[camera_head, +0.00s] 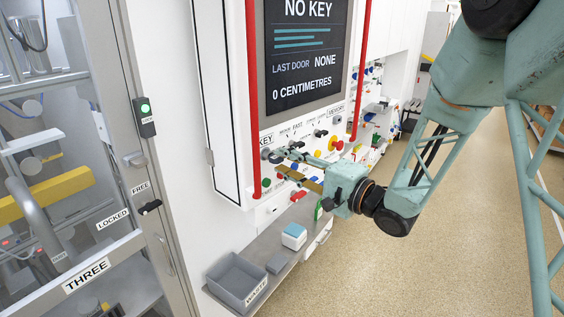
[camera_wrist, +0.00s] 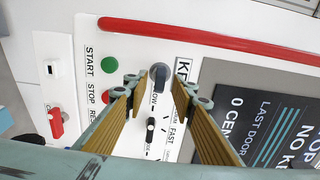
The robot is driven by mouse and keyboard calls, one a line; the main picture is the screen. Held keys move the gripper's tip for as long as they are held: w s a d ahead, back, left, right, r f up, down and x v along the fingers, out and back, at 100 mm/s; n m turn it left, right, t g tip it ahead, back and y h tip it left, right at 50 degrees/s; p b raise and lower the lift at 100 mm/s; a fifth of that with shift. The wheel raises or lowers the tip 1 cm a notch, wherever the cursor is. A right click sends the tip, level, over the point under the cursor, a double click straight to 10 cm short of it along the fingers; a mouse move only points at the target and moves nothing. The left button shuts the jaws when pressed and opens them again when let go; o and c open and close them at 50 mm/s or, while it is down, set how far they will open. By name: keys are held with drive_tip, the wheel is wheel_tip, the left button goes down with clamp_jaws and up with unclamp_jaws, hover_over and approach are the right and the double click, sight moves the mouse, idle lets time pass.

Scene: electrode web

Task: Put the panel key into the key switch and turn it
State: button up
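The key switch (camera_head: 266,154) is a grey round fitting beside the KEY label on the white panel. It also shows in the wrist view (camera_wrist: 159,70), with a dark bluish part at its middle; I cannot tell whether that is the panel key or the switch's own slot. My gripper (camera_head: 280,163) is at the panel, close to the switch. In the wrist view its two tan-padded fingers (camera_wrist: 159,88) are apart, one on each side of the switch, with no visible contact on anything between them. I see no panel key for certain. The screen (camera_head: 305,50) reads NO KEY.
Green START (camera_wrist: 110,65) and red STOP buttons and a black SLOW/FAST selector (camera_wrist: 151,130) sit near the fingers. Red rails (camera_head: 253,100) flank the screen. Below are a grey bin (camera_head: 237,281) and a white-blue box (camera_head: 293,237) on a shelf. The door with lever (camera_head: 150,207) stands left.

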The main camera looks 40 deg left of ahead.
drive_tip(key=d, duration=1)
drive_tip(key=shift+s+d, duration=0.25)
drive_tip(key=shift+s, duration=0.05)
idle(1.2)
